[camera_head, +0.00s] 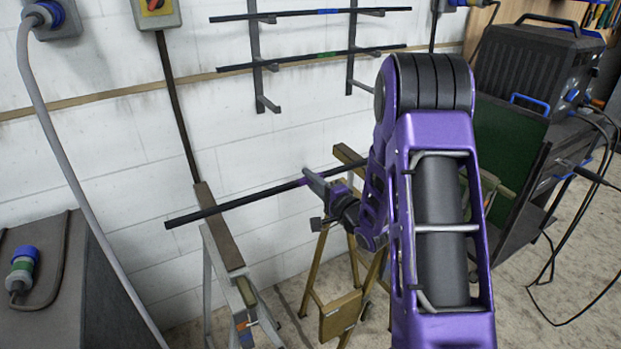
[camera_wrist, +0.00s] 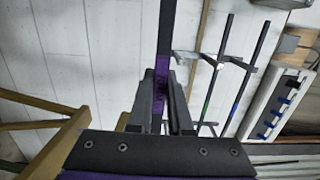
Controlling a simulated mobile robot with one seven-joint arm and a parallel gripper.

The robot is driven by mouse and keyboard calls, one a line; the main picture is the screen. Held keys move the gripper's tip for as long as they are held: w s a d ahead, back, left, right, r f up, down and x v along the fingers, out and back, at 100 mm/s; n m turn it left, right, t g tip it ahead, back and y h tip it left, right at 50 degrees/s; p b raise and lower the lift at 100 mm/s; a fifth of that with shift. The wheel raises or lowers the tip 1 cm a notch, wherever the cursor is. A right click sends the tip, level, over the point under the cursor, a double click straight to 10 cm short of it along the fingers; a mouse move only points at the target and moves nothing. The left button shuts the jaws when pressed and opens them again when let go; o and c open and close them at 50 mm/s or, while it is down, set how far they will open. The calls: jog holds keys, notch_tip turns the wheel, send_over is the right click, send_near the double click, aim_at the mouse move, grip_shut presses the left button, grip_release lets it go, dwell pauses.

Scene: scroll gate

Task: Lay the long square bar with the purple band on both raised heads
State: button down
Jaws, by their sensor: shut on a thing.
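The long dark square bar (camera_head: 240,203) with a purple band (camera_head: 303,182) is held in the air, slanting up to the right. My gripper (camera_head: 314,184) is shut on it at the band. The left trestle's raised head (camera_head: 219,232) lies under the bar's left part in the picture. The right, yellowish trestle's head (camera_head: 347,154) shows near the bar's right end, partly hidden by my arm. I cannot tell whether the bar touches either head.
A wall rack (camera_head: 258,75) holds two more dark bars, one with a blue band (camera_head: 328,11) and one with a green band (camera_head: 325,54). A grey cabinet (camera_head: 90,290) stands left. A dark machine (camera_head: 530,65) and a green panel (camera_head: 505,145) stand right. Hanging cables flank the workspace.

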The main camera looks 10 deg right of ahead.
jog(key=shift+f+b, duration=1.95)
jog(key=shift+f, duration=0.75)
jog(key=shift+f+b, duration=0.4)
jog(key=c, duration=0.8)
grip_release()
jog(key=shift+c, duration=0.2)
jog(key=shift+o, duration=0.4)
jog(key=shift+f, duration=0.25)
jog(key=v, duration=1.7)
jog(key=shift+s+r, duration=0.2)
jog(key=shift+s, duration=0.05)
